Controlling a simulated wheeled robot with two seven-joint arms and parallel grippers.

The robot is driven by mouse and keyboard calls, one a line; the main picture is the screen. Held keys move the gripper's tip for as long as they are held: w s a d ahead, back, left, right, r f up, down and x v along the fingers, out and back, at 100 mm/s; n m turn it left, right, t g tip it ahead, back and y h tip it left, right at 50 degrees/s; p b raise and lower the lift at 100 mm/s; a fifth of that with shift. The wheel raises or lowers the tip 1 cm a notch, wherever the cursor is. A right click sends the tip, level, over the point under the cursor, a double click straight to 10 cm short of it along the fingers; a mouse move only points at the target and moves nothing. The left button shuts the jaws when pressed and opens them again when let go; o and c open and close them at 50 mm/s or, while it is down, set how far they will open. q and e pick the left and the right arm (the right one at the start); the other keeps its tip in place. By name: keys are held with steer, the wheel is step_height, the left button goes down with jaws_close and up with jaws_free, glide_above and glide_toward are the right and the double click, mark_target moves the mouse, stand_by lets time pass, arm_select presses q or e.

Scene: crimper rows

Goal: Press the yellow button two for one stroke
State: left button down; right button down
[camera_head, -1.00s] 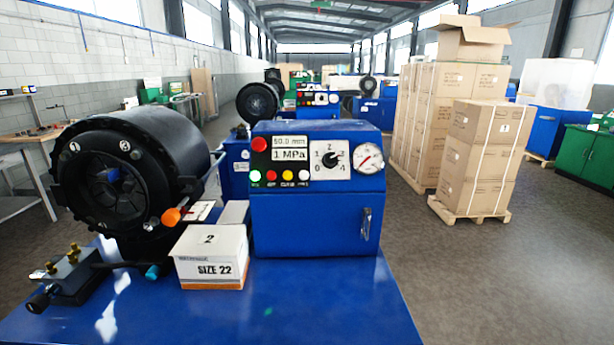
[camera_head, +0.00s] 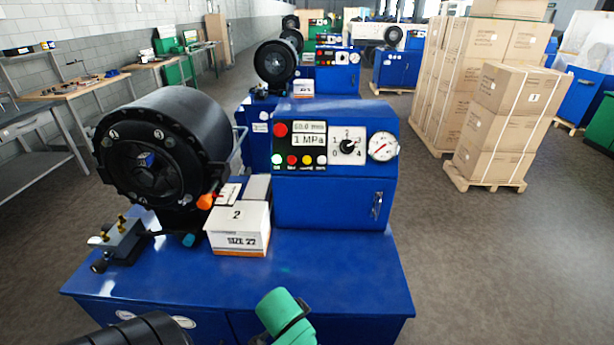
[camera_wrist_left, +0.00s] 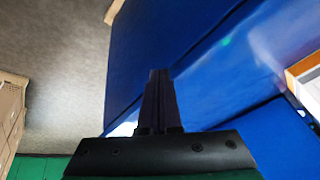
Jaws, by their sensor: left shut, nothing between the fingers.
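The yellow button (camera_head: 306,161) is a small round button in the lower row on the blue control box in the head view. It sits between a red button (camera_head: 292,160) and a white button (camera_head: 321,160), with a green button (camera_head: 278,160) at the row's left end. My left gripper (camera_wrist_left: 158,78) is shut and empty in the left wrist view, over blue surfaces of the machine and apart from the buttons. The buttons are not seen in that view. My right gripper is out of view.
A large black crimper head (camera_head: 165,150) stands left of the control box, with an orange-tipped part (camera_head: 206,201) in front. A dial (camera_head: 347,146) and gauge (camera_head: 383,146) sit right of the buttons. The blue bench top (camera_head: 340,270) is clear at front right. Cartons (camera_head: 500,110) stand on pallets at right.

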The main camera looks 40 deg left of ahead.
arm_select(q)
steer(key=w+a+r+t+y, duration=0.3)
steer(key=w+a+r, duration=0.3)
steer(key=a+r, duration=0.15)
steer(key=w+a+r+t+y, duration=0.35)
steer(key=w+a+r, duration=0.2)
steer(key=r, duration=0.35)
steer(key=m+t, duration=0.8)
glide_toward(307, 160)
step_height(307, 160, up, 9)
steer(key=d, duration=0.2)
steer(key=shift+s+d+f+h+p, duration=0.25)
steer(key=shift+h+p, duration=0.1)
steer(key=shift+h, duration=0.1)
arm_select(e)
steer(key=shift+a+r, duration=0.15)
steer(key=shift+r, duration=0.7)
arm_select(q)
steer(key=shift+w+f, duration=0.1)
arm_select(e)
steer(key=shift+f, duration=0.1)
